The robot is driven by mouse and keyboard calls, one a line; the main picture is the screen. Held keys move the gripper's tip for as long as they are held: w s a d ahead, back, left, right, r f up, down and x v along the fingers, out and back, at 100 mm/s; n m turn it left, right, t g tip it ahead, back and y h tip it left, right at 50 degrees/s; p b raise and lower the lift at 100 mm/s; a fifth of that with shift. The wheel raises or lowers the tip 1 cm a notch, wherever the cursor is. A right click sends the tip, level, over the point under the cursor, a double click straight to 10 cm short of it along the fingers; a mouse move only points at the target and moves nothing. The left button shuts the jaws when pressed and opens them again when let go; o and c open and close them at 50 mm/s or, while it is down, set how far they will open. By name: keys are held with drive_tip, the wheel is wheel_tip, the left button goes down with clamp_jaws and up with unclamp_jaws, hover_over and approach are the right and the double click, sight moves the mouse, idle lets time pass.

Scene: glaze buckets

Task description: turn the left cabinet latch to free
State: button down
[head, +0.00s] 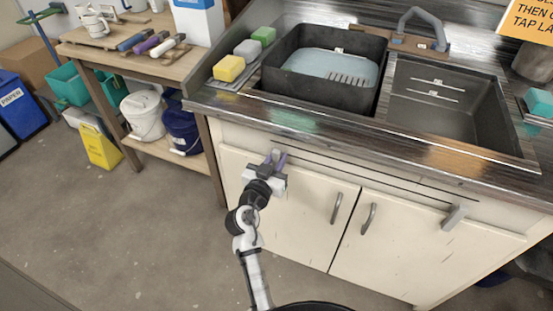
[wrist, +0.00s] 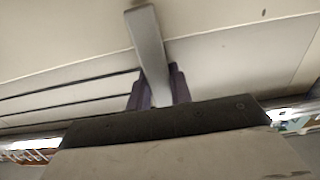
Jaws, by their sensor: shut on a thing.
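The left cabinet latch is a grey metal bar at the top of the left cabinet door (head: 290,215). In the wrist view the latch (wrist: 148,40) runs up and slightly left from between the purple fingers of my gripper (wrist: 158,90). In the head view my gripper (head: 277,160) is at the upper left of that door, just below the counter edge. It is shut on the latch and hides most of it there. The latch's exact angle is hard to tell. Both cabinet doors look closed.
The right door (head: 405,250) has its own grey latch (head: 455,217). Two door handles (head: 337,208) (head: 368,218) stand out near the middle. The counter edge (head: 340,150) overhangs above my gripper. A wooden shelf (head: 130,60) stands left; the floor before the cabinet is clear.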

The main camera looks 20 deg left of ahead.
drive_tip(key=shift+n, duration=0.3)
drive_tip(key=n, duration=0.2)
drive_tip(key=a+n, duration=0.1)
drive_tip(key=n, duration=0.2)
drive_tip(key=shift+f+n+b, duration=0.15)
drive_tip(key=shift+n+b, duration=0.15)
drive_tip(key=shift+b, duration=0.05)
drive_tip(key=n, duration=0.5)
drive_tip(key=shift+a+f+p, duration=0.35)
drive_tip(key=shift+p, duration=0.05)
drive_tip(key=shift+n, duration=0.4)
drive_tip(key=c, duration=1.3)
unclamp_jaws()
drive_tip(key=shift+o, duration=0.2)
drive_tip(key=shift+f, duration=0.15)
drive_tip(key=shift+s+a, duration=0.1)
drive_tip(key=shift+s, duration=0.15)
